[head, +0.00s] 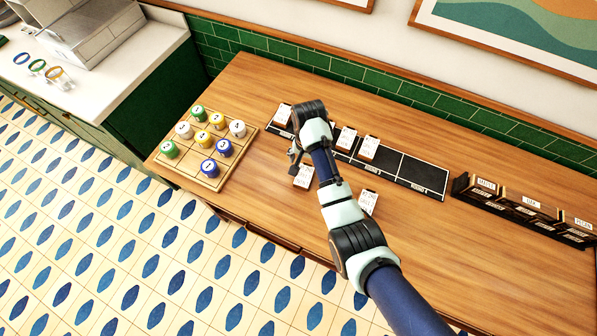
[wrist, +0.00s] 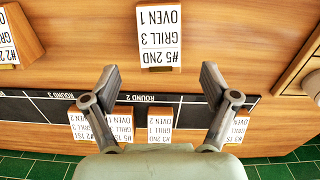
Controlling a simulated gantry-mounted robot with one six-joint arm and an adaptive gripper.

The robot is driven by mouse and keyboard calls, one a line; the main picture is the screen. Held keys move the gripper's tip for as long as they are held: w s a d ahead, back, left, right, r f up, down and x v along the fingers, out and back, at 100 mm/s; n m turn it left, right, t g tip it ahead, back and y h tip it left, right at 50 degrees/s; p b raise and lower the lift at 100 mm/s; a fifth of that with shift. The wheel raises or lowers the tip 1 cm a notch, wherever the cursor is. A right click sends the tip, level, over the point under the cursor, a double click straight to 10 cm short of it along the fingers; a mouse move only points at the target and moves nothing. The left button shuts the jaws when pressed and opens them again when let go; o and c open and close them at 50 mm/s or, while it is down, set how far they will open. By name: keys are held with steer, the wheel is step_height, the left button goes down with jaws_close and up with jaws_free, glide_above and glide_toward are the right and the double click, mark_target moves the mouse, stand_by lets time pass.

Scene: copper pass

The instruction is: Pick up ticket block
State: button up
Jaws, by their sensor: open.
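Several ticket blocks, wooden with white printed faces, are in view. One loose block (head: 304,176) lies on the bare wood in front of the black strip; in the wrist view the block (wrist: 160,38) reads "#5 2ND GRILL 3 OVEN 1". A second loose block (head: 368,201) lies to its right, partly behind my arm; it shows at the wrist view's left edge (wrist: 20,38). Other blocks stand on the strip (head: 415,172), among them one at the left (head: 283,115). My gripper (head: 294,158) is open and empty above the counter, its fingertips (wrist: 159,72) just short of the "#5 2ND" block.
A wooden board (head: 185,179) with green, white, yellow and blue round pieces lies left of my gripper. A dark rack (head: 520,208) with labelled sections stands at the right. Green tiles (head: 400,90) line the wall behind.

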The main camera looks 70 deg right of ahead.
mark_target(306, 170)
step_height(306, 170, down, 7)
steer(key=shift+d+r+b, duration=0.1)
steer(key=shift+b, duration=0.45)
steer(key=c, duration=1.3)
